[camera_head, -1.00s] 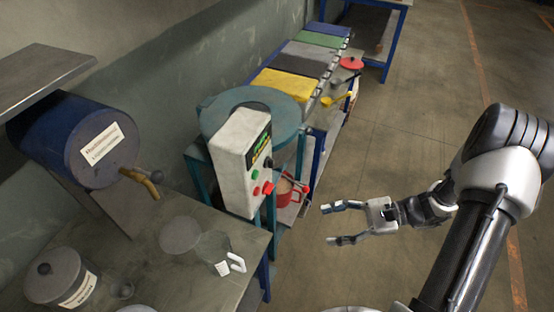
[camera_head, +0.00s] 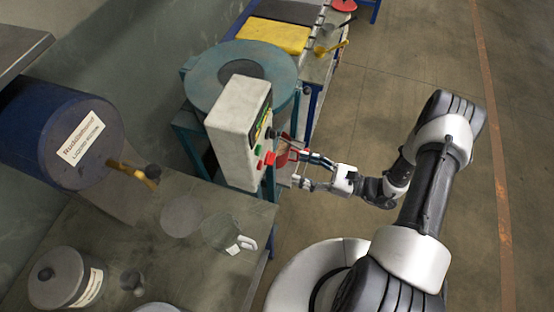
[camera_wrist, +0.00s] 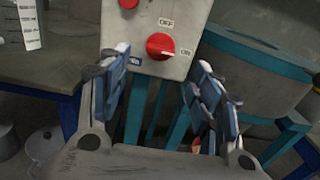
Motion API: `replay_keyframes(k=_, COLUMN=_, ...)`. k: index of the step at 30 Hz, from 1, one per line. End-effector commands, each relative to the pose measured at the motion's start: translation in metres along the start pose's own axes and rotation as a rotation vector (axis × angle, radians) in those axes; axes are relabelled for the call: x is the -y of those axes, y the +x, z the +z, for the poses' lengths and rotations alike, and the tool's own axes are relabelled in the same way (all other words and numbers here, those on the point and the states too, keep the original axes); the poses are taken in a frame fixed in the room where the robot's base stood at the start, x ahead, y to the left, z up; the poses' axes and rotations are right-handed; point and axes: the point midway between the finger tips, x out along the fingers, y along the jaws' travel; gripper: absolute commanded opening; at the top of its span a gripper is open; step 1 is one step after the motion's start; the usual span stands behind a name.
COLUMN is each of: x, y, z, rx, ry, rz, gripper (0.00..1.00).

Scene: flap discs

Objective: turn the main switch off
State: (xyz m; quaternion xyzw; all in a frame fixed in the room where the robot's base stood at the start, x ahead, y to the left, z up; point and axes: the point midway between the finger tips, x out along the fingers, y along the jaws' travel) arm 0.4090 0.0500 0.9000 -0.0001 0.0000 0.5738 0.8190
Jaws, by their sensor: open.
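The main switch is a red rotary knob (camera_wrist: 160,46) low on the front of a pale control box (camera_head: 231,135). In the wrist view, "OFF" is printed above the knob and "ON" to its right; its pale mark points right, towards "ON". The knob also shows small in the head view (camera_head: 270,158). My gripper (camera_head: 302,168) is open and empty, just right of the box's front face. In the wrist view its two fingers (camera_wrist: 163,82) stand either side below the knob, apart from it.
A red button (camera_wrist: 128,3) sits above the knob in the wrist view. A teal round-topped drum (camera_head: 205,78) stands behind the box. A bench (camera_head: 130,235) at left holds a glass mug (camera_head: 222,232) and a lidded pot (camera_head: 58,278). The floor at right is clear.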

Motion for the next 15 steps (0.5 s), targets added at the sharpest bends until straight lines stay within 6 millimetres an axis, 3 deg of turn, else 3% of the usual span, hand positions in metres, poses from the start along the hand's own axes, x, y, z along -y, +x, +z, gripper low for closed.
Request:
replay_keyframes(k=6, x=-0.001, y=0.048, z=-0.001, rx=0.0, ry=0.001, rz=0.006, gripper=0.58)
replay_keyframes(k=15, x=0.0, y=0.083, z=0.0, rx=0.0, ry=0.0, rz=0.002, gripper=0.58)
